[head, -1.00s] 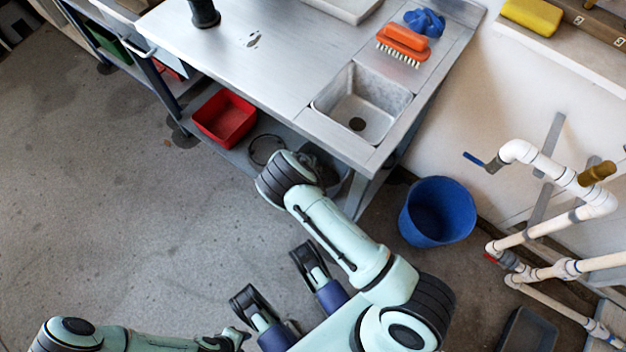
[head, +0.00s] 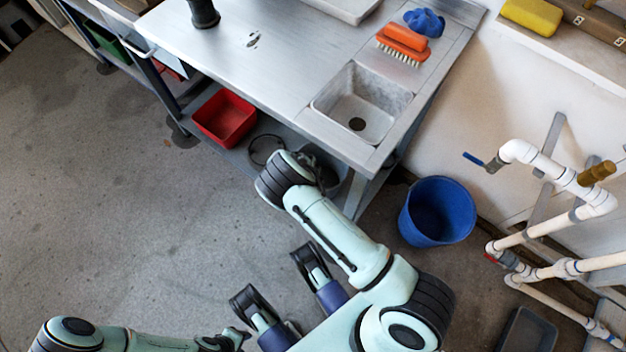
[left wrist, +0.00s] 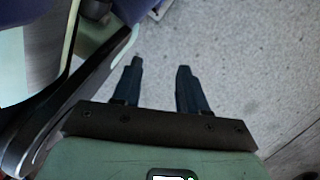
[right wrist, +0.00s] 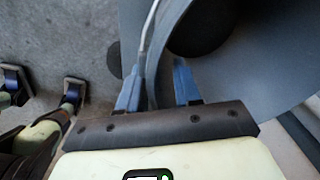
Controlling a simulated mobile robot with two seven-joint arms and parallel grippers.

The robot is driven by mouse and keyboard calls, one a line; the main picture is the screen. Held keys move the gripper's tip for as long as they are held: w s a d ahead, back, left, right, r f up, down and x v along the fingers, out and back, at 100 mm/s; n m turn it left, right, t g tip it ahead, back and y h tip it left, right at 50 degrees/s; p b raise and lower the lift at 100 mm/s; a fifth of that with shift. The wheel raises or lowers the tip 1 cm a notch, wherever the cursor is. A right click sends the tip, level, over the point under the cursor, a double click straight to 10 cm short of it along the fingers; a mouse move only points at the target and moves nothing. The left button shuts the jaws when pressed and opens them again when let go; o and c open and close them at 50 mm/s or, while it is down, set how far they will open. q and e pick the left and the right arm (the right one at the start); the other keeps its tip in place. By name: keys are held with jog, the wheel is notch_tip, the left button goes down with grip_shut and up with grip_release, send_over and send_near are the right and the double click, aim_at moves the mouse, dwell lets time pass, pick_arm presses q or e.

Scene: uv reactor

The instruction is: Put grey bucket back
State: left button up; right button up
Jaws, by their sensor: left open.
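The grey bucket (right wrist: 265,60) fills the upper right of the right wrist view, with its curved wall close to the camera. In the head view a dark grey rounded part shows under the sink table, mostly hidden by my right arm. My right gripper (right wrist: 157,65) has its fingers apart, with the bucket's rim edge and a thin light strip between or just beyond them; contact cannot be told. The head view hides this gripper. My left gripper (head: 238,338) is low in the head view. In the left wrist view it (left wrist: 160,65) is open and empty above bare floor.
The metal sink table (head: 270,60) stands over a lower shelf with a red bin (head: 225,118) and a dark ring (head: 264,150). A blue bucket (head: 437,211) stands on the floor at right, near white pipes (head: 560,175). The floor at left is clear.

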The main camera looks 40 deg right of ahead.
pick_arm(q)
jog(key=w+r+t+p, duration=0.2)
jog(key=w+r+p, duration=0.1)
jog(key=w, duration=0.3)
jog(key=shift+w+d+r+m, duration=0.3)
jog(key=shift+d+r, duration=0.1)
jog(key=shift+r, duration=0.1)
pick_arm(e)
notch_tip(320, 180, up, 11)
jog(key=a, duration=0.1)
jog(key=shift+a, duration=0.15)
pick_arm(q)
jog(key=shift+s, duration=0.1)
pick_arm(e)
jog(key=shift+a+f, duration=0.1)
jog(key=shift+f, duration=0.1)
